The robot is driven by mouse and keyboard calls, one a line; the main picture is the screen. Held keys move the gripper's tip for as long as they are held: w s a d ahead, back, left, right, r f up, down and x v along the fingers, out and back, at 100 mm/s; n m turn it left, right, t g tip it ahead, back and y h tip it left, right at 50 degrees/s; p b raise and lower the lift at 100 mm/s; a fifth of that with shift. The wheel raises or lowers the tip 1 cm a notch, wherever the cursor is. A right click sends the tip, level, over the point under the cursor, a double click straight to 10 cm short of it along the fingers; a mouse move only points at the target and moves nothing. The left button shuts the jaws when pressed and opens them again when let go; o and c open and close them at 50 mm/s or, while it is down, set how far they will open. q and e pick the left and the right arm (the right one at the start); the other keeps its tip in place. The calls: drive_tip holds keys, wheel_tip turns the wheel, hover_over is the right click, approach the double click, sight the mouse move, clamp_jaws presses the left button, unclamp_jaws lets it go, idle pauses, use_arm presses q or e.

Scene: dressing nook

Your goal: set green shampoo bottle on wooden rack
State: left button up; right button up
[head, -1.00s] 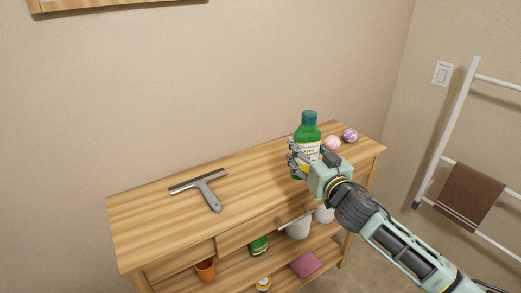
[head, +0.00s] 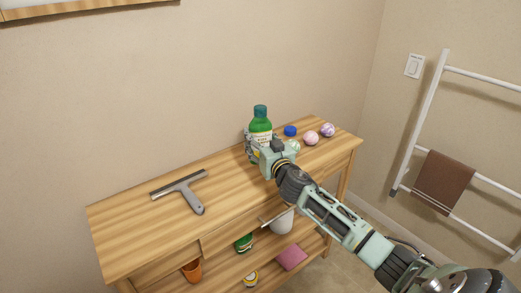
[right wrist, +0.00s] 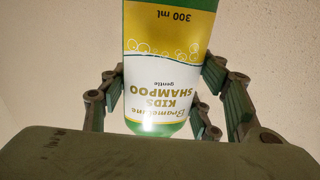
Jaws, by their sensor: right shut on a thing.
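The green shampoo bottle (head: 261,125) has a teal cap and a white and yellow label. It stands upright at the back of the wooden rack's top (head: 225,185). My right gripper (head: 255,146) is shut around its lower part. In the right wrist view the bottle (right wrist: 165,65) sits between the fingers, with its label upside down in the picture. I cannot tell whether its base touches the wood; the gripper hides it. My left gripper is not in view.
A grey squeegee (head: 186,190) lies left of the bottle. A blue item (head: 290,130), a pink ball (head: 311,138) and a purple ball (head: 327,129) are to the right. The lower shelf holds an orange cup (head: 192,271) and a pink item (head: 291,257). A towel rail (head: 432,110) stands at right.

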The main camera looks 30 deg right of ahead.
drive_tip(key=shift+f+b, duration=0.3)
drive_tip(key=shift+f, duration=1.65)
drive_tip(key=shift+f, duration=0.1)
drive_tip(key=o, duration=1.4)
drive_tip(key=shift+s, duration=0.1)
drive_tip(key=b+v, duration=0.1)
drive_tip(key=v, duration=1)
drive_tip(key=shift+s, duration=0.4)
